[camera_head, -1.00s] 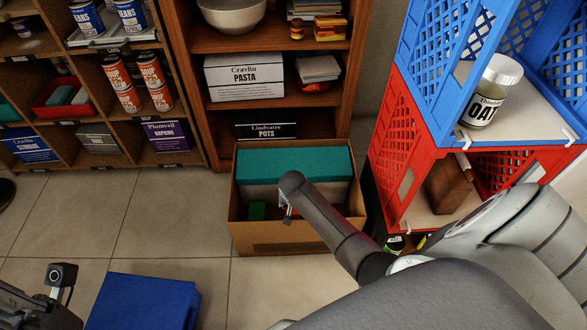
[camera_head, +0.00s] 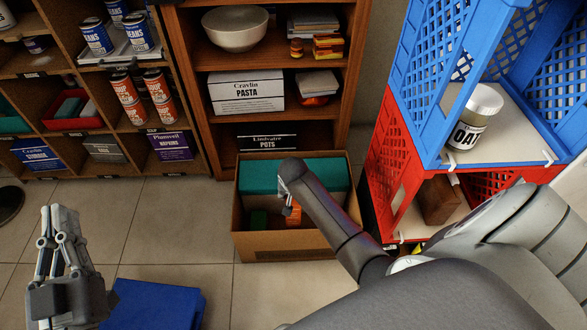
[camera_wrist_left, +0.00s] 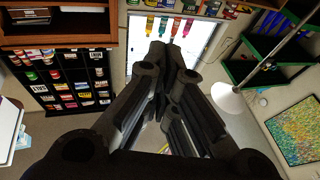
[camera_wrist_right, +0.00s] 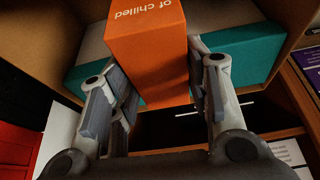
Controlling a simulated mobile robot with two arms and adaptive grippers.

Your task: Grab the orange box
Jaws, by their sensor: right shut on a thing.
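The orange box (camera_wrist_right: 148,50) is between the two fingers of my right gripper (camera_wrist_right: 155,90), which is shut on it. In the right wrist view its printed face reads "of chilled". In the head view only a small part of the orange box (camera_head: 294,214) shows beneath my right gripper (camera_head: 288,204). It is inside the open cardboard box (camera_head: 290,243); whether it touches the bottom is hidden. My left gripper (camera_head: 58,218) points up at the lower left, its fingers together and empty, also in the left wrist view (camera_wrist_left: 168,58).
A red crate (camera_head: 392,150) and blue crate (camera_head: 420,90) are stacked at right, beside my right arm. A blue box (camera_head: 155,305) stands on the floor. Shelves line the back.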

